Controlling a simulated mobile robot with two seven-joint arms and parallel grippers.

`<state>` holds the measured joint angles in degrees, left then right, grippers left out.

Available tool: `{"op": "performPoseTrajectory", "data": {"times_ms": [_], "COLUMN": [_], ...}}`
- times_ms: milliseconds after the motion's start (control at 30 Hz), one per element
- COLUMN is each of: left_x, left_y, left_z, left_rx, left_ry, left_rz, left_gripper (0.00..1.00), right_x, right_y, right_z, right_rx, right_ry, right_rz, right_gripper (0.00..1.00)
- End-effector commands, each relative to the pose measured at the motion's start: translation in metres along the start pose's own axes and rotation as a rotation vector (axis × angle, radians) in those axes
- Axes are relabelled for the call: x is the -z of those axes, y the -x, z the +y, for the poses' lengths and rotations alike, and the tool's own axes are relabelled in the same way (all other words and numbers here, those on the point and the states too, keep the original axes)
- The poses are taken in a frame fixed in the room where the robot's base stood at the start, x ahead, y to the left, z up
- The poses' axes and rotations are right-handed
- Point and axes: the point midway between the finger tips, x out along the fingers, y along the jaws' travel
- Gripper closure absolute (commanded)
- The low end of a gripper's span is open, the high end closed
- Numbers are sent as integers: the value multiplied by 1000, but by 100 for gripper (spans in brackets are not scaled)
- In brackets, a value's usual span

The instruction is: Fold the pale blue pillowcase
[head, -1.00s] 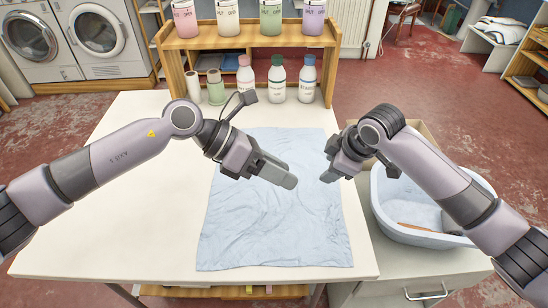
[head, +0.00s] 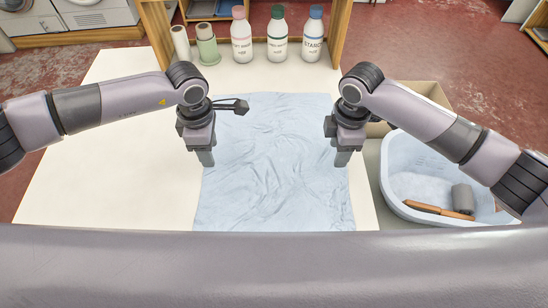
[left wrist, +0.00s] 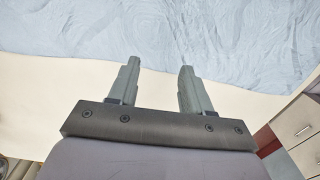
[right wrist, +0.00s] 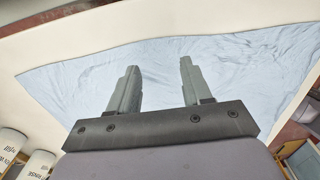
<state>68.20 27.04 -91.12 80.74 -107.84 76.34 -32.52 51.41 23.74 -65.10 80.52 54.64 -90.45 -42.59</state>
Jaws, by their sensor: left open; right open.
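The pale blue pillowcase (head: 270,160) lies spread flat and wrinkled on the white table (head: 110,150). My left gripper (head: 206,160) points down at the pillowcase's left edge in the head view. In the left wrist view its two fingers (left wrist: 158,68) are apart with nothing between them, near the cloth's edge. My right gripper (head: 342,160) points down over the pillowcase's right edge. In the right wrist view its fingers (right wrist: 157,70) are apart and empty above the cloth (right wrist: 230,65). My grey body hides the near part of the table in the head view.
A pale blue tub (head: 392,190) with a wooden-handled tool (head: 437,210) stands right of the table, by a cardboard box (head: 425,95). The table's left side is clear.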

Motion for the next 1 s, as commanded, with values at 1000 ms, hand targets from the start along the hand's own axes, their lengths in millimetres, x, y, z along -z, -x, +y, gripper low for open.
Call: {"op": "performPoseTrajectory", "data": {"times_ms": [1000], "left_x": [-1], "left_y": [-24], "left_z": [0], "left_rx": [0], "left_ry": [0], "left_rz": [-3], "left_gripper": [51], "right_x": [0], "right_y": [-23], "right_z": [0], "right_rx": [-1], "right_ry": [0], "right_rz": [0], "right_gripper": [51]}}
